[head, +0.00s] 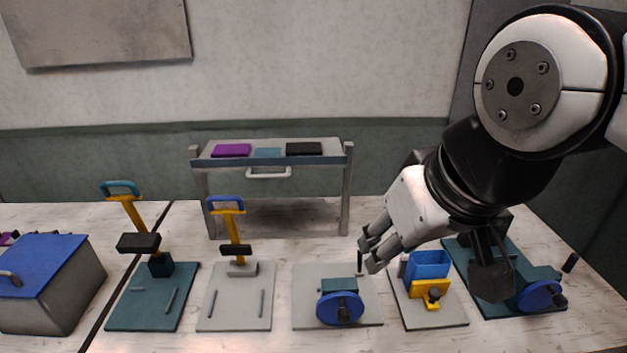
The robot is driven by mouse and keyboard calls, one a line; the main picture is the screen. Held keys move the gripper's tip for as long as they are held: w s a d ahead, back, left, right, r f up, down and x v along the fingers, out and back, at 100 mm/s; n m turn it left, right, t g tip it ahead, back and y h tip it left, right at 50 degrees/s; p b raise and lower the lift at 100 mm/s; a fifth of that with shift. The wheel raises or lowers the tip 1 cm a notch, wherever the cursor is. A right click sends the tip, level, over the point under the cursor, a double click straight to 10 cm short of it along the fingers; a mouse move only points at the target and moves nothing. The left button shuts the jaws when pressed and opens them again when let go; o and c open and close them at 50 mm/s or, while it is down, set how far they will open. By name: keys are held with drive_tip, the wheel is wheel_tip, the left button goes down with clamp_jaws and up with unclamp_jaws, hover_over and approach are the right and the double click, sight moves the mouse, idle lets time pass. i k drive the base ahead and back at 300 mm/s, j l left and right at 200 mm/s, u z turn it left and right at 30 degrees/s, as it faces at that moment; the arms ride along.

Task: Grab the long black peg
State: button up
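A thin black peg (359,262) stands upright near the back right of a light grey plate that carries a teal block and a blue wheel. My gripper (367,252) is just to the right of this peg, its fingers pointing left and down. The fingertips overlap or nearly touch the peg in the picture. I cannot tell whether they are around it, or how far apart they are. Another black peg (570,262), short-looking and tilted, is at the far right beside a teal plate.
The blue-wheel device (341,307) is below my gripper. A blue and yellow device (428,278) sits close on its right. Two lever presses (137,245) (236,240) and a blue-lidded box (45,280) stand left. A grey rack (275,162) holds foils behind.

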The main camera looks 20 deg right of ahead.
sight(572, 260)
drive_tip(key=k+z, duration=0.15)
drive_tip(key=k, duration=0.5)
drive_tip(key=z, duration=0.4)
drive_tip(key=i+j+z, duration=0.1)
drive_tip(key=z, duration=0.35)
drive_tip(key=j+z, duration=0.1)
drive_tip(key=z, duration=0.7)
drive_tip(key=j+z, duration=0.2)
drive_tip(key=j, duration=0.6)
drive_tip(key=i+l+u, duration=0.3)
drive_tip(key=l, duration=0.3)
drive_tip(key=i+l+u, duration=0.15)
drive_tip(key=l, duration=0.2)
drive_tip(key=i+l+u, duration=0.15)
drive_tip(key=l, duration=0.2)
drive_tip(key=i+l+u, duration=0.15)
drive_tip(key=l, duration=0.2)
drive_tip(key=i+l+u, duration=0.15)
drive_tip(key=l, duration=0.2)
drive_tip(key=k, duration=0.05)
